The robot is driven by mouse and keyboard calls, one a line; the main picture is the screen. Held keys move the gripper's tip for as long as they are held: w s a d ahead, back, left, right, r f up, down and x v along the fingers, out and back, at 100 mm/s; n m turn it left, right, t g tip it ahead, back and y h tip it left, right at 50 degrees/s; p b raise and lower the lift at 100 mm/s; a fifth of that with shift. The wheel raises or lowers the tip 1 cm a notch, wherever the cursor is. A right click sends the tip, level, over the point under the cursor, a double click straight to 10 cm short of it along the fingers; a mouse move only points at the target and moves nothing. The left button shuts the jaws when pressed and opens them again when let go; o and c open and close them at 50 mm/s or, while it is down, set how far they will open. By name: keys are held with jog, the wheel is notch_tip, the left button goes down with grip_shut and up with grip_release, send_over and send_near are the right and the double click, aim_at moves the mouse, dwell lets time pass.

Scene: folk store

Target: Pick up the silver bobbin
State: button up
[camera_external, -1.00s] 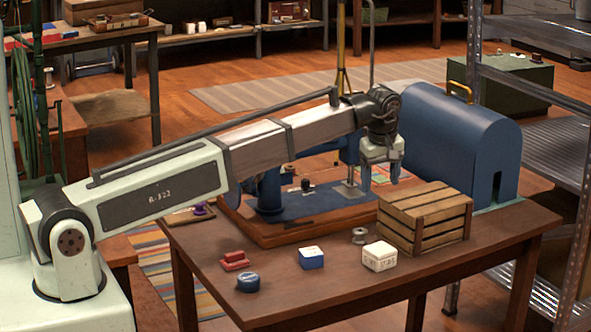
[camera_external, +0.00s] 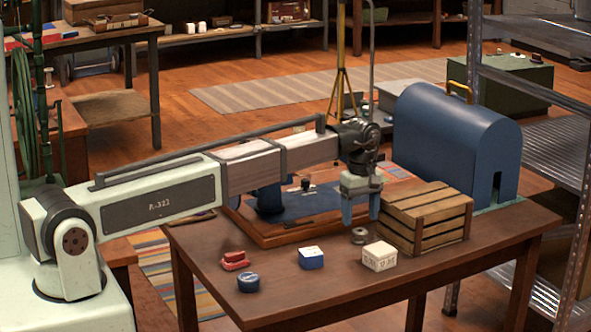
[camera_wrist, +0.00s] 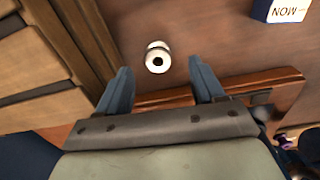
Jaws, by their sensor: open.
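The silver bobbin (camera_external: 358,237) stands on the brown table, just left of the wooden crate. In the wrist view the bobbin (camera_wrist: 157,58) is a pale spool with a dark centre hole, a little beyond the fingertips and between their lines. My gripper (camera_external: 360,221) is open and empty, pointing down above and around the bobbin's place in the picture. In the wrist view the two blue fingers of my gripper (camera_wrist: 163,76) are spread apart. I cannot tell the exact height left between the fingertips and the bobbin.
The wooden crate (camera_external: 426,222) stands close on the right. A white box (camera_external: 379,257), a blue-and-white box (camera_external: 311,258), a blue tin (camera_external: 248,282) and a red object (camera_external: 234,261) lie nearer the front. The sewing machine base (camera_external: 300,237) is behind; a blue cover (camera_external: 455,140) stands beyond.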

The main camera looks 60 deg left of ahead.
aim_at(360, 230)
jog(key=shift+w+a+f, duration=0.1)
jog(key=shift+f, duration=1.3)
jog(key=shift+w+a+f, duration=0.1)
jog(key=shift+f, duration=1.25)
jog(key=shift+c, duration=0.2)
jog(key=c, duration=1.1)
jog(key=shift+o, duration=0.2)
jog(key=shift+r, duration=0.1)
